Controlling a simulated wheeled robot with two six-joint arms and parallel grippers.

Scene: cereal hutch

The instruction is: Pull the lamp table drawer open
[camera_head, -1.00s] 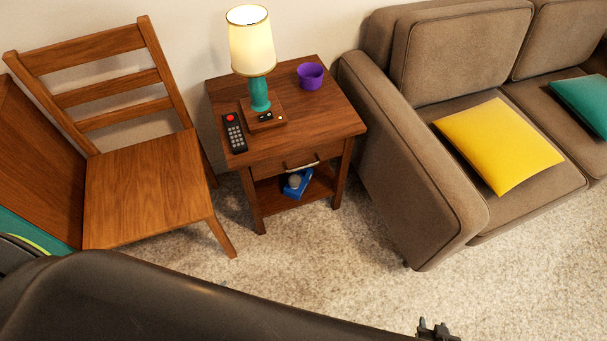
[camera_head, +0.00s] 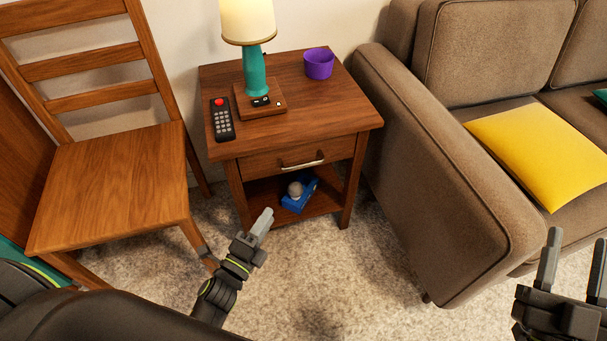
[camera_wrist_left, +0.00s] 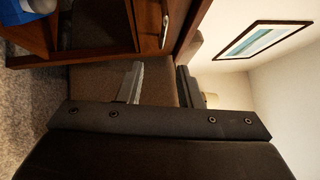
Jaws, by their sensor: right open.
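The wooden lamp table (camera_head: 312,114) stands between the chair and the sofa. Its drawer (camera_head: 262,166) is shut, with a pale metal bar handle (camera_head: 302,164) on the front. The handle also shows near the top of the left wrist view (camera_wrist_left: 165,32). My left gripper (camera_head: 264,222) is in front of the table, below and left of the handle and apart from it. In the left wrist view its two fingers (camera_wrist_left: 157,84) are spread with nothing between them. My right gripper (camera_head: 573,262) is open and empty at the lower right, in front of the sofa.
A lamp (camera_head: 254,75), a remote (camera_head: 222,120) and a purple bowl (camera_head: 319,64) stand on the table top. A blue item (camera_head: 299,199) lies on the lower shelf. A chair (camera_head: 110,180) is left, a brown sofa (camera_head: 420,160) right. Carpet in front is clear.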

